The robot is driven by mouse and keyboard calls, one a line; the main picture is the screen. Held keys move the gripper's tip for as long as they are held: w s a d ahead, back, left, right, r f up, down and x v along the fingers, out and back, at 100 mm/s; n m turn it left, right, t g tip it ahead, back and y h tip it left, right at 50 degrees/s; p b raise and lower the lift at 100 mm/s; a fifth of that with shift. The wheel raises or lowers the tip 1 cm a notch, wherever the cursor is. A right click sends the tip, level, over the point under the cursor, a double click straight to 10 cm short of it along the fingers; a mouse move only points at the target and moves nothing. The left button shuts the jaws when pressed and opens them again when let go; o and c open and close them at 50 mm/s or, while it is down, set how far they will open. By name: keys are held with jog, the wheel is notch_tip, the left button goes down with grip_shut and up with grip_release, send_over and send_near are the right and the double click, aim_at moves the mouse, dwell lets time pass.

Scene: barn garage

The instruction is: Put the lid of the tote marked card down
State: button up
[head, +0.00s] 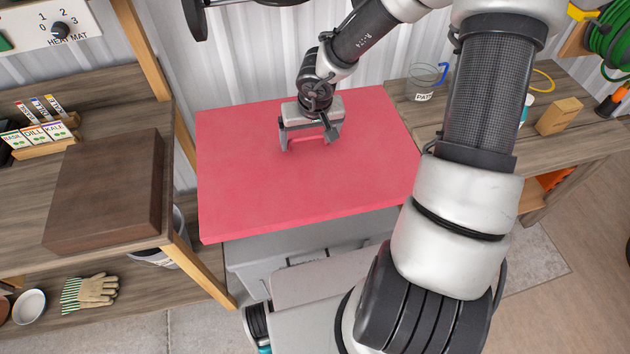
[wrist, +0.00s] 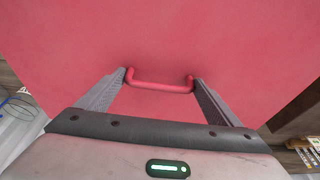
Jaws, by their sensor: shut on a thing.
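A large red lid (head: 300,190) lies over a grey tote (head: 300,245) between two benches. The lid looks about level; I cannot tell whether it rests fully on the tote rim or sits a little above it. Its red bar handle (wrist: 160,82) shows in the wrist view, between the fingers. My gripper (head: 309,142) is over the lid's middle, shut on the handle, with a finger at each end of it. Any card mark on the tote is not visible.
The left bench holds a brown box (head: 105,190) and a rack of seed packets (head: 40,135). Gloves (head: 90,292) lie on its lower shelf. The right bench holds a glass jug (head: 425,78) and a small cardboard box (head: 558,116). A wooden post (head: 200,265) stands close to the lid's left side.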

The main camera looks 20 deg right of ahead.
jog(key=shift+w+d+b+x, duration=0.25)
jog(key=shift+b+x, duration=2.25)
jog(key=shift+x, duration=3.75)
jog(key=shift+w+d+b+x, duration=0.2)
jog(key=shift+b+x, duration=2.25)
jog(key=shift+x, duration=3.75)
jog(key=shift+w+d+b+x, duration=0.25)
jog(key=shift+b+x, duration=2.25)
jog(key=shift+x, duration=3.75)
jog(key=o, duration=1.6)
jog(key=shift+s, duration=0.1)
jog(key=shift+c, duration=0.2)
